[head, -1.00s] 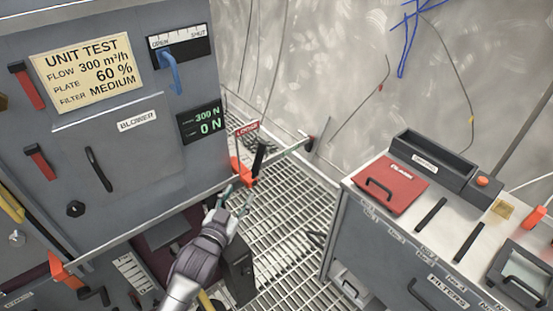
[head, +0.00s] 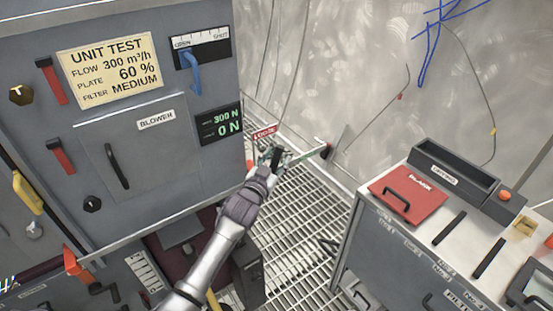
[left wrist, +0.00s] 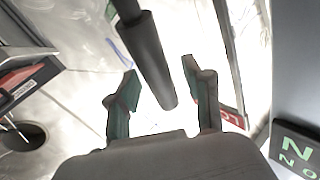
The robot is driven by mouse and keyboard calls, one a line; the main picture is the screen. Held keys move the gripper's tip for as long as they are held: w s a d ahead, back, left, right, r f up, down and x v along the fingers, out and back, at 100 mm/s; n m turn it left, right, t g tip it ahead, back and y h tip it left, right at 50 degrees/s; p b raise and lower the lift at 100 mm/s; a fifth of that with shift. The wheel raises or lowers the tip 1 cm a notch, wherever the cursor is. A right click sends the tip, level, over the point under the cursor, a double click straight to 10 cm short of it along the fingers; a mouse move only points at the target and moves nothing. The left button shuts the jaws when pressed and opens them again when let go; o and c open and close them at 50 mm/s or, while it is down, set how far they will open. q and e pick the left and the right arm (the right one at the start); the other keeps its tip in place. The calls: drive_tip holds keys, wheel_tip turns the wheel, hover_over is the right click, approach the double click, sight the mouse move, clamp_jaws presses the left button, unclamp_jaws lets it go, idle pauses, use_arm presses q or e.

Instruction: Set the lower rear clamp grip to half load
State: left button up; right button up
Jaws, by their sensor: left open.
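The black rear clamp grip (head: 277,157) stands at the far end of the grey unit's right side. A red "LOOSE" tag (head: 264,132) is just behind it. My left gripper (head: 270,158) is at this grip in the head view, hiding much of it. In the left wrist view the grip (left wrist: 150,60) is a dark cylinder reaching between the fingers of my left gripper (left wrist: 160,88), which are open and apart on both sides. The force display (head: 220,123) reads 300 N above 0 N. My right gripper is not in view.
Another orange clamp (head: 74,263) is at the lower left. A blue lever (head: 193,72) hangs under the open/shut scale. A bench with a red case (head: 407,192) stands at the right. Open grating floor (head: 300,220) lies between unit and bench.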

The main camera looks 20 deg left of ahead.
use_arm(q)
drive_tip(key=shift+w, duration=0.25)
clamp_jaws()
idle(0.3)
